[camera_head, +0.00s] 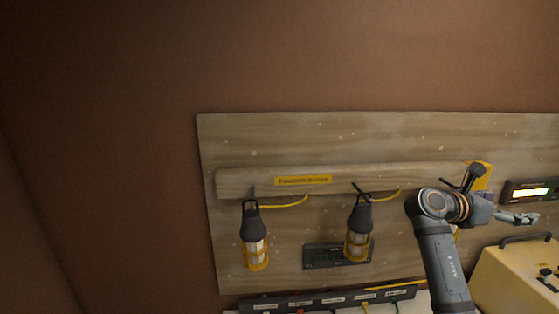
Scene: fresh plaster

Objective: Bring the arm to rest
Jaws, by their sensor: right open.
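My right arm rises from the lower right of the head view. Its gripper (520,218) points to the right, with its fingers apart and nothing seen between them. It is in front of the wooden board (320,140), above a yellow case (520,272) and below a small lit display (530,190). My left gripper is not in view. The arm hides part of the board and of a yellow thing (480,174) behind it.
Two yellow and black lanterns (255,240), (358,232) hang from hooks on a wooden rail (235,184) with a yellow label. A dark panel (320,257) sits behind the right lantern. A dark strip (280,303) with labels and cables runs below. The brown wall at left is bare.

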